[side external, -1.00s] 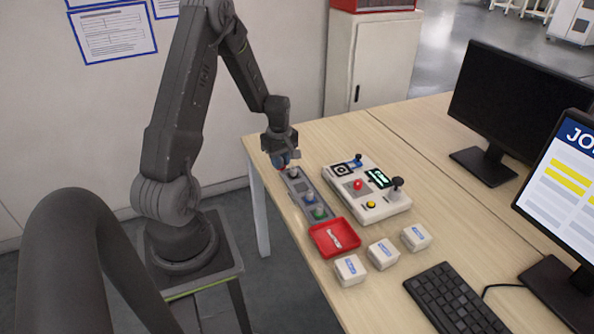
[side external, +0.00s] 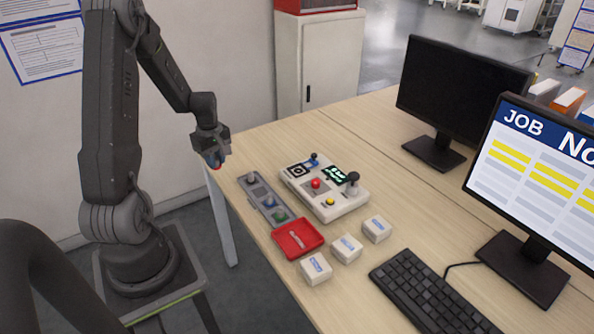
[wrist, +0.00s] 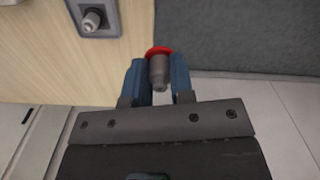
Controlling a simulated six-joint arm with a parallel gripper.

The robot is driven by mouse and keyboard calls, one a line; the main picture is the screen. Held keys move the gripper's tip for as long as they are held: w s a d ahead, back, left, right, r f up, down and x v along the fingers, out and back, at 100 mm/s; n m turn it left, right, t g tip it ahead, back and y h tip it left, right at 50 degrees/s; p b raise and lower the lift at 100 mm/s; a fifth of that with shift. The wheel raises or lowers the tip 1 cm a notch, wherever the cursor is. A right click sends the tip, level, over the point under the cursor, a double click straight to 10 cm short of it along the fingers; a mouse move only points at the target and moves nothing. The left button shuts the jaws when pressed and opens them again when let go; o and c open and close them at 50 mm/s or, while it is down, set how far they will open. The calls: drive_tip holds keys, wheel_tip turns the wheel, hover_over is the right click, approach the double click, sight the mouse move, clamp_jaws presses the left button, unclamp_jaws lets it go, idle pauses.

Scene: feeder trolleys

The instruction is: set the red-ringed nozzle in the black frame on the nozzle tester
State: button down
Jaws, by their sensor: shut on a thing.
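My gripper (side external: 214,161) is shut on the red-ringed nozzle and holds it in the air beyond the table's left edge, left of the nozzle rack. In the wrist view the nozzle (wrist: 158,70) is grey with a red ring, between the blue fingers (wrist: 158,80). The nozzle tester (side external: 335,205) is a pale box on the table, right of the rack. Its black frame (side external: 297,171) is a square at the left end of its top and looks empty. The frame is out of the wrist view.
The grey rack (side external: 260,190) holds several nozzles; its end shows in the wrist view (wrist: 98,30). A red tray (side external: 298,238) and small white boxes (side external: 347,248) stand nearer. The tester carries a black-knobbed lever (side external: 353,180). A keyboard (side external: 430,295) and monitors lie right.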

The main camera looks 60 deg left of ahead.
idle(0.3)
drive_tip(key=w, duration=1.1)
approach(299, 171)
drive_tip(key=shift+s+a, duration=0.1)
drive_tip(key=shift+f, duration=3)
drive_tip(key=shift+f, duration=0.25)
drive_tip(key=c, duration=0.9)
unclamp_jaws()
wheel_tip(299, 171, up, 14)
